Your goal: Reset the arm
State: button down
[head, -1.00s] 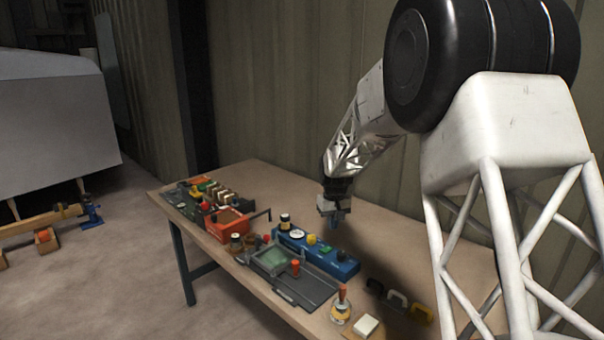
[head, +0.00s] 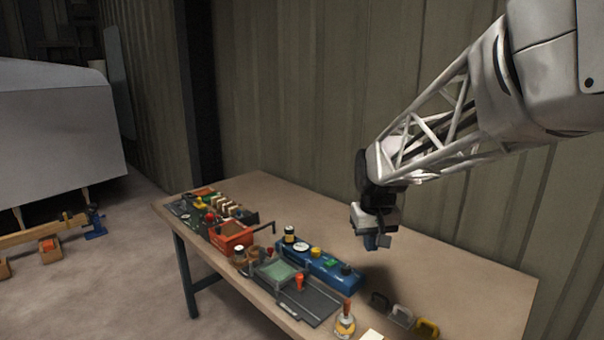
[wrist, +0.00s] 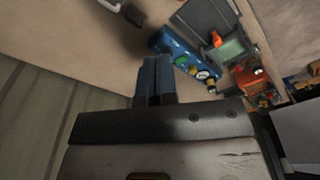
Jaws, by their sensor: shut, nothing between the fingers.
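My gripper (head: 376,242) hangs above the right part of the wooden table (head: 450,268), fingers pointing down. It is shut and empty. In the wrist view the blue fingers (wrist: 154,70) lie together, with the tabletop and a blue box beyond them. In the head view the gripper is to the right of that blue box (head: 322,262) and clear of it.
A grey tray (head: 310,302) with a green pad and an orange-red knob stands in front of the blue box. Several handles, one yellow (head: 427,328), lie front right. The table's back is bare along the corrugated wall.

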jog(key=s+d+f+m+t, duration=0.1)
jog(key=s+d, duration=0.1)
jog(key=s, duration=2.7)
jog(key=shift+d+m, duration=0.3)
jog(key=shift+d, duration=0.1)
